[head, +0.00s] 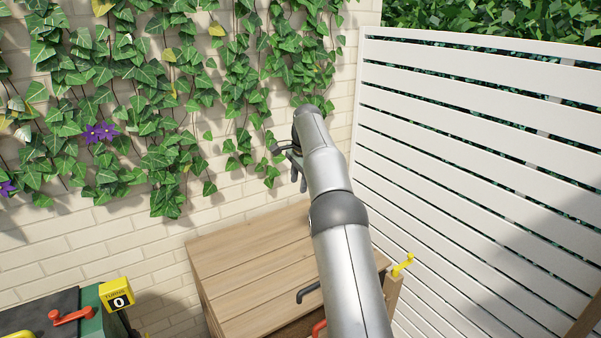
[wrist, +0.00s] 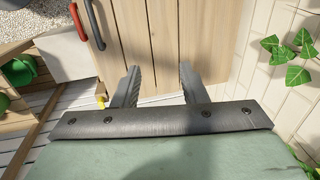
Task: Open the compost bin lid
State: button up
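A wooden box with a slatted plank lid (head: 255,262) stands against the brick wall in the head view; it appears to be the compost bin, and the lid lies flat. A black bar handle (head: 308,295) is on the lid near its front edge, and a red handle (head: 319,327) sits just below it, partly behind my arm. My gripper (head: 297,172) is raised above the far part of the lid, away from both handles. In the wrist view, my gripper (wrist: 159,68) has its two fingers spread with nothing between them. The planks, black handle (wrist: 95,22) and red handle (wrist: 78,27) show beyond.
A yellow hook (head: 402,265) is at the box's right front corner. A green container with a yellow turns counter reading 0 (head: 117,297) and a red lever (head: 70,317) stand at left. Ivy hangs on the wall (head: 60,245); a white slatted fence (head: 470,130) bounds the right.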

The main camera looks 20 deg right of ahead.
jog(key=r, duration=0.3)
jog(key=shift+s+d+r, duration=0.1)
jog(key=shift+s+r, duration=0.3)
